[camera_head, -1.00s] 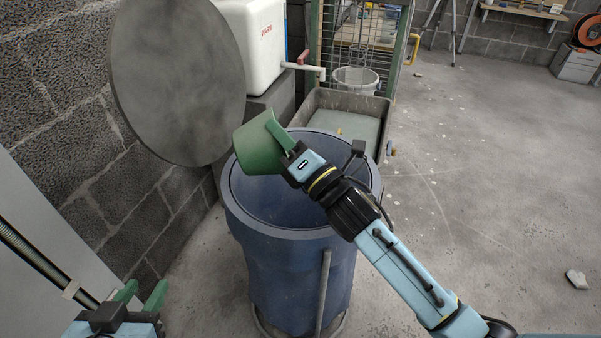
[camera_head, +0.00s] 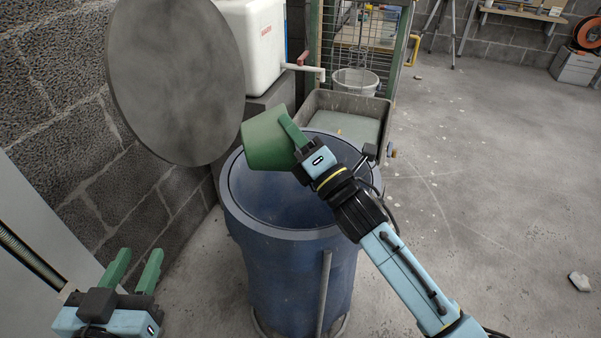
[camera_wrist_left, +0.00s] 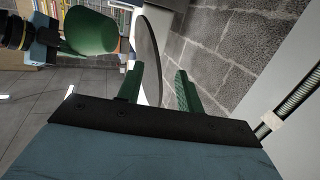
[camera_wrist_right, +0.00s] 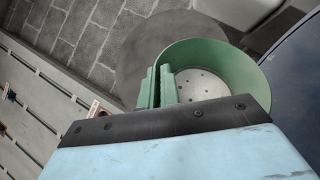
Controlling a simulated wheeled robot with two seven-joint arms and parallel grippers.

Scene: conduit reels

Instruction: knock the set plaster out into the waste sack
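A green bowl (camera_head: 264,143) is held tilted above the back left part of the blue waste sack (camera_head: 300,270), which stands with its round mouth open. My right gripper (camera_head: 284,118) is shut on the bowl's wall. In the right wrist view its fingers (camera_wrist_right: 158,72) pinch the rim, and a pale grey, dark-specked round face (camera_wrist_right: 200,86), apparently the plaster, shows inside the bowl (camera_wrist_right: 245,65). The left wrist view shows the bowl's outside (camera_wrist_left: 90,30). My left gripper (camera_head: 138,254) is open and empty, low at the left, apart from the sack.
A large grey disc (camera_head: 175,80), apparently the sack's lid, stands raised behind left of the mouth. A white tank (camera_head: 253,45) with a spout, a grey trough (camera_head: 350,103) and a white bucket (camera_head: 355,82) are behind. A block wall bounds the left. The floor at right is mostly clear.

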